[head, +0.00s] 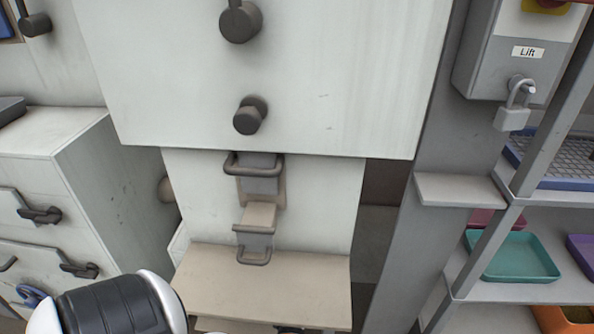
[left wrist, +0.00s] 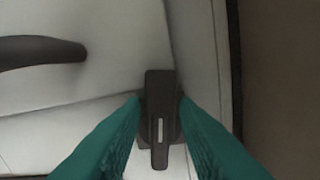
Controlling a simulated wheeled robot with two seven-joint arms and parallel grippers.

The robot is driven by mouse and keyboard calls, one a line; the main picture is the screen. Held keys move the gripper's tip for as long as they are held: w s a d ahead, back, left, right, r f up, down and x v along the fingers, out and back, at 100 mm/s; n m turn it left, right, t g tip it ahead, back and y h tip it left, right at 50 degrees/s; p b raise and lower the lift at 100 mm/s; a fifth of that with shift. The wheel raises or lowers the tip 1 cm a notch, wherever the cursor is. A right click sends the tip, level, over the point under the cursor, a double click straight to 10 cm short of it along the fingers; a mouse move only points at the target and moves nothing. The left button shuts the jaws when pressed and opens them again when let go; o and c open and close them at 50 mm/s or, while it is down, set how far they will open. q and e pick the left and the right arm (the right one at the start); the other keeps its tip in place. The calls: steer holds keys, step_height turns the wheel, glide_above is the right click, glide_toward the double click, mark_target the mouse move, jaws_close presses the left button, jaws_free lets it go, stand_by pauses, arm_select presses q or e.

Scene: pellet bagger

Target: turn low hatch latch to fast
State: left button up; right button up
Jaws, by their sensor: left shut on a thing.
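The dark latch (left wrist: 159,84) shows in the left wrist view on a pale panel close to a vertical edge. Its narrow lever points down in that picture and bears a small pale mark. The green fingers of my left gripper (left wrist: 160,108) are shut on it, one on each side. In the head view my left arm comes in at the lower left; its gripper and this latch are not visible there. I cannot read which setting the latch is at. My right gripper is in neither view.
A dark curved handle (left wrist: 40,50) is left of the latch. The head view shows a pale machine front (head: 330,75) with dark knobs, a beige ledge (head: 265,285), a drawer cabinet (head: 90,170) at left, and a padlock (head: 513,115) and shelf with a teal tray (head: 512,258) at right.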

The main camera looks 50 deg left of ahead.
arm_select(q)
steer(key=shift+d+f+n+b, duration=0.1)
steer(key=shift+f+n+b, duration=0.25)
steer(key=shift+n, duration=0.75)
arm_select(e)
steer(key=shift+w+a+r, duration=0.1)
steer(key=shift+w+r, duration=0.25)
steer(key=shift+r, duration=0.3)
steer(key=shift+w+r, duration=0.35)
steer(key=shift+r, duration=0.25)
arm_select(q)
steer(key=o, duration=0.6)
steer(key=shift+r, duration=0.1)
steer(key=shift+v, duration=6)
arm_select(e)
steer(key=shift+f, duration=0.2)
